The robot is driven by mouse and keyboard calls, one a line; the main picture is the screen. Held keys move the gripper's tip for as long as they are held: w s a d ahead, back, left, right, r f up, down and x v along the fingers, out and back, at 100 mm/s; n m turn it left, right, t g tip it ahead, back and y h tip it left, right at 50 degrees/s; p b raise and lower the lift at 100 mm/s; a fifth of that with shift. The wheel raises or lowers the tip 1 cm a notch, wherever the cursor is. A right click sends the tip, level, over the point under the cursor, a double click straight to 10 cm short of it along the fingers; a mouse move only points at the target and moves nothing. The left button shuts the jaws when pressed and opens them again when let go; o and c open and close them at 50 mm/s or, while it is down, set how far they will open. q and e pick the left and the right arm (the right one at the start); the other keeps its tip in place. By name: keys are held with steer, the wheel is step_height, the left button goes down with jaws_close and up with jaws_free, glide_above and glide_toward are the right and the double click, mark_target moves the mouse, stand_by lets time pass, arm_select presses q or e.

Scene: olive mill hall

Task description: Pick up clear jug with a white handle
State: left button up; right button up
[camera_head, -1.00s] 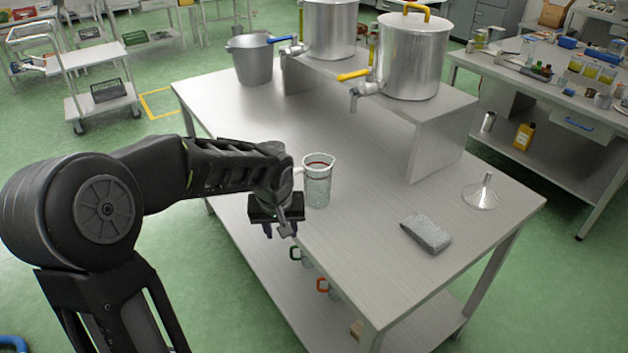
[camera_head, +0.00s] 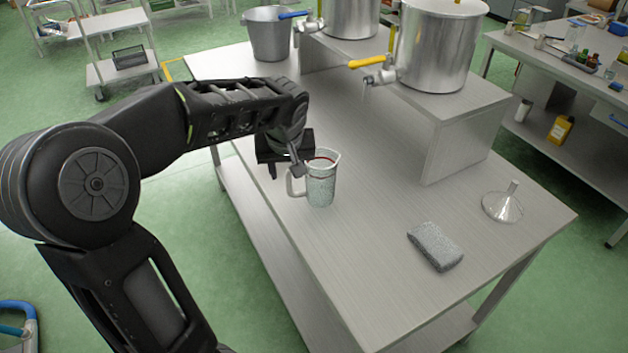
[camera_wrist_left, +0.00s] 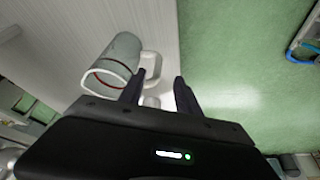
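The clear jug with a white handle (camera_head: 321,188) stands upright near the left edge of the steel table, its handle turned to the left. A red line runs near its rim. My left gripper (camera_head: 285,172) is just behind and left of the jug, close to the handle. In the left wrist view the jug (camera_wrist_left: 118,60) and its white handle lie beyond the fingers, left of centre. The left gripper there (camera_wrist_left: 158,88) has its two fingers spread, with nothing held between them. My right gripper is not in view.
The steel table (camera_head: 350,270) also holds a grey sponge (camera_head: 435,246) and a glass funnel (camera_head: 503,205). A bucket (camera_head: 270,35) stands at the back. A raised shelf (camera_head: 455,140) carries two steel vats with taps. The table's middle is clear.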

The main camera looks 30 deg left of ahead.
mark_target(289, 183)
arm_select(q)
steer(key=shift+x, duration=1.3)
steer(key=shift+w+f+p, duration=0.1)
steer(key=shift+f+p, duration=0.2)
steer(key=shift+p, duration=0.05)
steer(key=p+x, duration=0.1)
steer(key=x, duration=0.3)
steer(key=shift+w+f, duration=0.1)
steer(key=shift+f, duration=0.2)
steer(key=shift+c, duration=0.4)
jaws_close()
